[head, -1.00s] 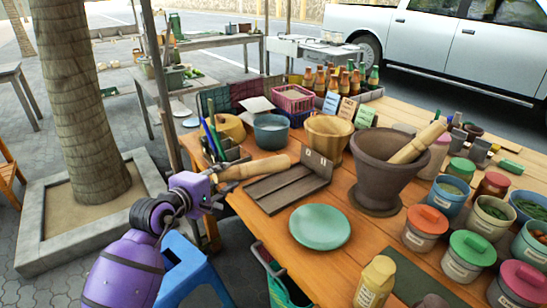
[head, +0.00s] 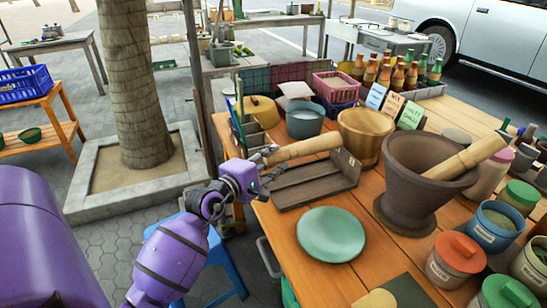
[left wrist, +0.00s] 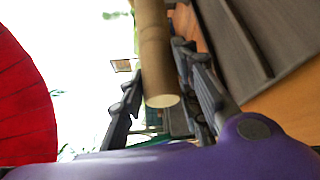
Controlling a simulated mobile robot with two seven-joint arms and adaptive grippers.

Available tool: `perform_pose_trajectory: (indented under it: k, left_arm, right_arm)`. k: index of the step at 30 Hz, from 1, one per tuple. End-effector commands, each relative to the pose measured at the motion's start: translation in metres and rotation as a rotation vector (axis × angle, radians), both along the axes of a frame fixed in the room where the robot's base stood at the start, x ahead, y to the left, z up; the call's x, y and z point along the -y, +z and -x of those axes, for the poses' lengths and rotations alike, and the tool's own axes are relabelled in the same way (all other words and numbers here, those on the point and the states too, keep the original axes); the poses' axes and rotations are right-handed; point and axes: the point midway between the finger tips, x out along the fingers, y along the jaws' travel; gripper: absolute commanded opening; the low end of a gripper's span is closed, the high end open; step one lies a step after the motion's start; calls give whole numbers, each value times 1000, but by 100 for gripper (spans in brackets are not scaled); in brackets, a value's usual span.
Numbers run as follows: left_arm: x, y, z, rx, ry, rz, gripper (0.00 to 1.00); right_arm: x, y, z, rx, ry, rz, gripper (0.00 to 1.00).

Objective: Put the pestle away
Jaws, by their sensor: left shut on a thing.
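My left gripper (head: 265,158) is shut on the narrow end of a pale wooden pestle (head: 305,148). The pestle points right and slightly up, level with the back of a dark wooden rack (head: 300,190) on the table; whether it touches the rack I cannot tell. In the left wrist view the pestle (left wrist: 153,50) runs between the dark fingers of the gripper (left wrist: 158,88). A second pestle (head: 466,157) leans in the brown clay mortar (head: 410,178), right of the rack. My right gripper is not in view.
A green plate (head: 331,234) lies in front of the rack. Lidded jars (head: 455,262) crowd the right. A blue stool (head: 215,270) is below the table edge.

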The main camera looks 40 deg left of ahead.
Motion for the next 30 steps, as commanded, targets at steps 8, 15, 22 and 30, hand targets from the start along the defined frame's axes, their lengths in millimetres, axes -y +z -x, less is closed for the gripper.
perform_pose_trajectory:
  k: [8, 15, 22, 30]
  left_arm:
    - [0, -31, 0, 0, 0, 0, 0]
    - [0, -50, 0, 0, -1, -1, 0]
    - [0, -56, 0, 1, 0, 0, 0]
    - [0, -56, 0, -1, 1, -1, 0]
  right_arm:
    - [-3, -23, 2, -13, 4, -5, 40]
    - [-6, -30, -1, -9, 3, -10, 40]
    - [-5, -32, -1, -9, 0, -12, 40]
    - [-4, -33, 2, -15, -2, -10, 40]
